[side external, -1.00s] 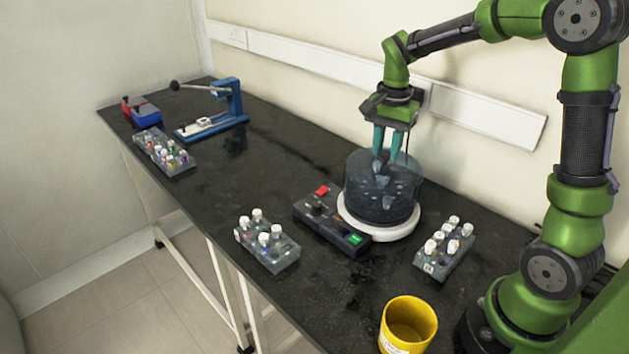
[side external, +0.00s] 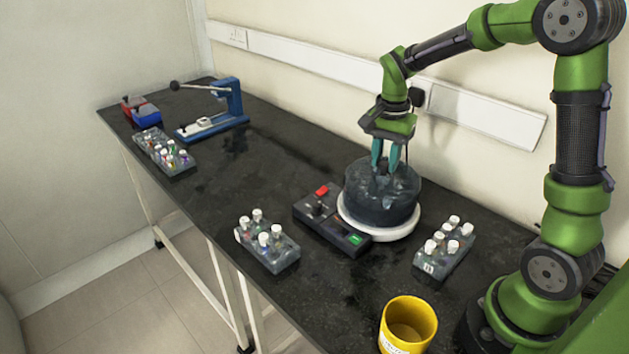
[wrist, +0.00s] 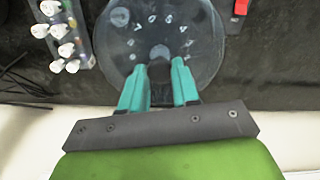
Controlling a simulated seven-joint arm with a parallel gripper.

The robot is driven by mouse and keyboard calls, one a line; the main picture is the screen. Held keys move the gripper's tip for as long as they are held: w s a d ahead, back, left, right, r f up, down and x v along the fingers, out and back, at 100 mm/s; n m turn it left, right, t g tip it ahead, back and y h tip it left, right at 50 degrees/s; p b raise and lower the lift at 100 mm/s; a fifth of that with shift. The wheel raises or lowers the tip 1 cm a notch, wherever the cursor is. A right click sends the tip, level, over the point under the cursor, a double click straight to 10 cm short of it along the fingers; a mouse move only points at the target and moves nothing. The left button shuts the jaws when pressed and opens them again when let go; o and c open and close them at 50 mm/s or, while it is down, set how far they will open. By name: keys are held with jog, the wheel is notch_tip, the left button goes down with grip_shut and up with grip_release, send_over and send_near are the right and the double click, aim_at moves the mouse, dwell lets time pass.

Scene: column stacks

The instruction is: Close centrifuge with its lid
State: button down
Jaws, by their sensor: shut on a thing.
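The centrifuge (side external: 382,208) is a dark, see-through round drum on a white round base (side external: 405,229) in the side view. Its clear lid (side external: 404,180) is at the top of the drum. My gripper (side external: 388,168) points down and is shut on the lid near its middle. The wrist view shows my gripper (wrist: 160,66) with teal fingers on either side of the lid's middle, and the round lid (wrist: 200,62) with pale marks seen through it. Whether the lid's rim touches the drum all round I cannot tell.
A black control box (side external: 330,222) with red and green buttons adjoins the drum. Tube racks stand at the front (side external: 272,250) and right (side external: 446,254), near a yellow cup (side external: 408,322). A blue press (side external: 232,102) and another rack (side external: 172,163) stand far left. The bench's middle-left is clear.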

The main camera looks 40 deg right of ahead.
jog(key=shift+c, duration=1.3)
grip_release()
jog(key=shift+r, duration=0.1)
jog(key=shift+r, duration=2.9)
jog(key=shift+w, duration=0.1)
jog(key=s+a+r+n+t+y, duration=0.1)
jog(key=s+a+r+n+t, duration=0.1)
jog(key=s+a+n, duration=0.3)
jog(key=s+a+r+n+t+y, duration=0.1)
jog(key=s+a+r+n+t, duration=0.1)
jog(key=s+a+n+t, duration=0.3)
jog(key=s+a+n, duration=0.1)
jog(key=s+a, duration=0.1)
jog(key=s, duration=0.1)
jog(key=shift+s+a+r, duration=0.25)
jog(key=shift+s+a, duration=0.05)
jog(key=shift+a, duration=0.1)
